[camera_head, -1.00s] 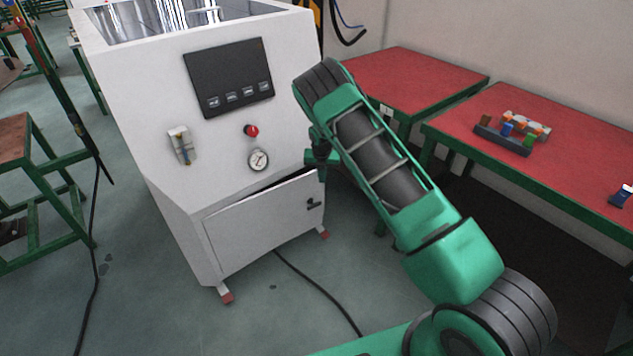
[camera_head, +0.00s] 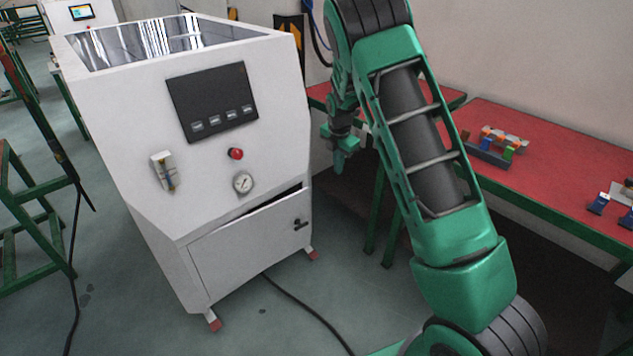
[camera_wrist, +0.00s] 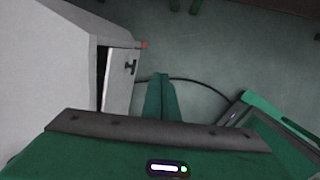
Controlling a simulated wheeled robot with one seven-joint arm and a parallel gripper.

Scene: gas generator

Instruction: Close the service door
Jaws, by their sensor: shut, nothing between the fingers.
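The service door (camera_head: 245,248) is a white panel low on the front of the white generator cabinet (camera_head: 130,150). It stands slightly ajar, with a dark gap along its top edge that is widest toward the right. A black latch handle (camera_head: 299,224) sits near its right end. The door also shows in the wrist view (camera_wrist: 121,78), with the handle facing the camera. My gripper (camera_head: 340,166) is to the right of the cabinet and above the door, apart from both. Its green fingers (camera_wrist: 160,82) are together and empty in the wrist view.
Red-topped tables (camera_head: 555,165) with green legs stand along the wall on the right, carrying small coloured parts. A black cable (camera_head: 305,308) runs over the floor from under the cabinet. A green frame (camera_head: 35,225) stands at the left.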

